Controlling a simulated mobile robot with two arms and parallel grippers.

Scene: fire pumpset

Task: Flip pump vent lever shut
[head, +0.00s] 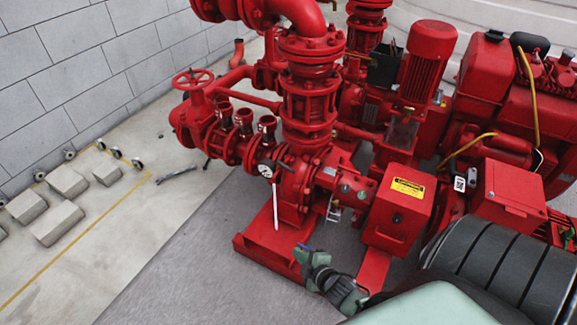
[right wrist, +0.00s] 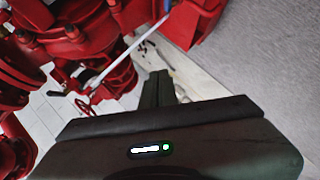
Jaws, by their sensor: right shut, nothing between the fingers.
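The red pump (head: 290,190) stands at the middle of the head view, with a white-faced gauge (head: 265,170) on its side. A thin white rod (head: 275,207) hangs down below the gauge. In the right wrist view a slanting pale rod (right wrist: 125,55) shows beside red pump parts. I cannot tell for sure which small part is the vent lever. My right gripper (head: 303,254) is shut and empty, low in front of the pump and to the right of the rod's lower end. Its shut fingers also show in the right wrist view (right wrist: 158,88). My left gripper is out of view.
A red guard box with a yellow label (head: 408,188) stands right of the pump. The red base frame (head: 265,250) lies below it. A red handwheel (head: 193,79) and pipes rise behind. Grey blocks (head: 58,222) lie at left; the grey floor (head: 180,260) in front is clear.

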